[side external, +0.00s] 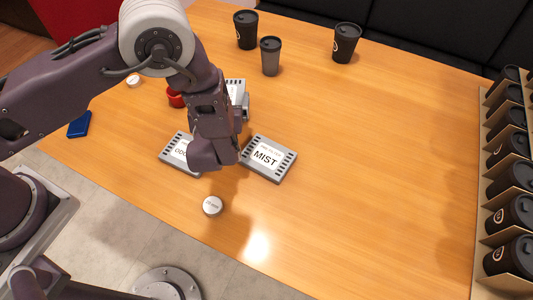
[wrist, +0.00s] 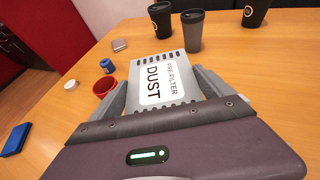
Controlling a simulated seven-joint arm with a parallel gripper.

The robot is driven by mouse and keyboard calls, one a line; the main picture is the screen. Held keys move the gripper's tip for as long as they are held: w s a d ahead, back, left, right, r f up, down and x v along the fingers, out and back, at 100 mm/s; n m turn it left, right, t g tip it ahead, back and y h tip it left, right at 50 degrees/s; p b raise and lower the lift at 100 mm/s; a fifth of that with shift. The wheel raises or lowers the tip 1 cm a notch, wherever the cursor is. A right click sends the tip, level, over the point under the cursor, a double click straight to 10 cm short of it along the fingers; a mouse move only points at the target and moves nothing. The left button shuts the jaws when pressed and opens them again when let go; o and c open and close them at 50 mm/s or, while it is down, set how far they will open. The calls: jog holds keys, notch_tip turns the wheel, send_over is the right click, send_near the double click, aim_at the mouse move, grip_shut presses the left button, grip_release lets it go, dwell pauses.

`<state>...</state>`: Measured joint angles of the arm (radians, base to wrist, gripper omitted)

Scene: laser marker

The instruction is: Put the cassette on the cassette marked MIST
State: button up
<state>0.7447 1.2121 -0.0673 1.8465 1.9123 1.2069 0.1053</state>
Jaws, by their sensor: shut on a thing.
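My gripper (wrist: 160,88) is shut on a grey cassette (wrist: 161,76) with a white label reading PRE-FILTER DUST. In the side view, part of this held cassette (side external: 235,87) shows behind my wrist, and it seems to be above the table. The cassette marked MIST (side external: 267,158) lies flat on the table, label up, to the right of and nearer than my gripper in that view. A similar cassette (side external: 172,153), its label starting with OD, lies left of it, partly hidden by my arm. The wrist view shows neither of these two.
Three dark cups (side external: 270,55) stand at the back. A rack of dark cups (side external: 509,180) stands at the right edge. A red cup (wrist: 104,87), a blue jar (wrist: 107,66) and a blue box (side external: 79,124) are left. A white disc (side external: 212,205) lies in front. The table's right middle is clear.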

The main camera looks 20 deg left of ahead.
aim_at(270, 151)
jog(key=s+d+m+t+h, duration=0.15)
jog(key=d+m+h, duration=0.35)
jog(key=d, duration=0.8)
jog(key=f, duration=0.9)
jog(key=shift+s+d, duration=0.2)
jog(key=shift+d, duration=0.1)
jog(key=shift+f, duration=0.1)
jog(key=o, duration=1.3)
